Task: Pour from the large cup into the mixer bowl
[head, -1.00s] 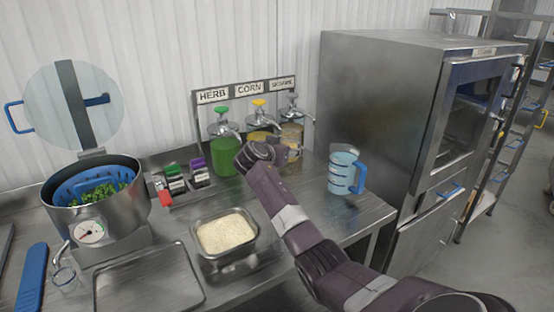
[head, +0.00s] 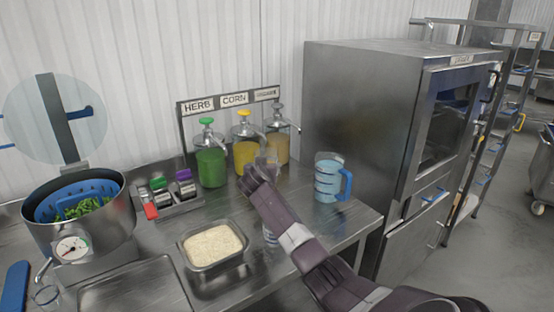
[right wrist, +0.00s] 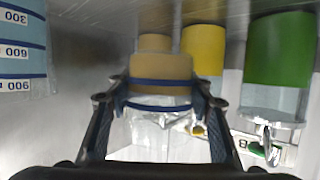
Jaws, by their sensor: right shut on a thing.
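My right gripper (head: 262,172) reaches in front of the yellow and tan dispensers. It is shut on a clear cup with blue bands, seen between the fingers in the right wrist view (right wrist: 160,118); this may be the large cup. Tan and amber contents show at the banded part, but I cannot tell whether they are inside it or behind it. A steel bowl (head: 112,218) at the left, apparently the mixer bowl, has a blue basket with green leaves in it and a raised clear lid. It is well left of my gripper. My left gripper is out of view.
A blue-marked jug (head: 327,178) stands right of my gripper. A steel pan of rice (head: 214,268) lies in front. A green dispenser (head: 210,170) and a shaker rack (head: 165,208) stand between gripper and bowl. A steel cabinet (head: 360,130) bounds the right.

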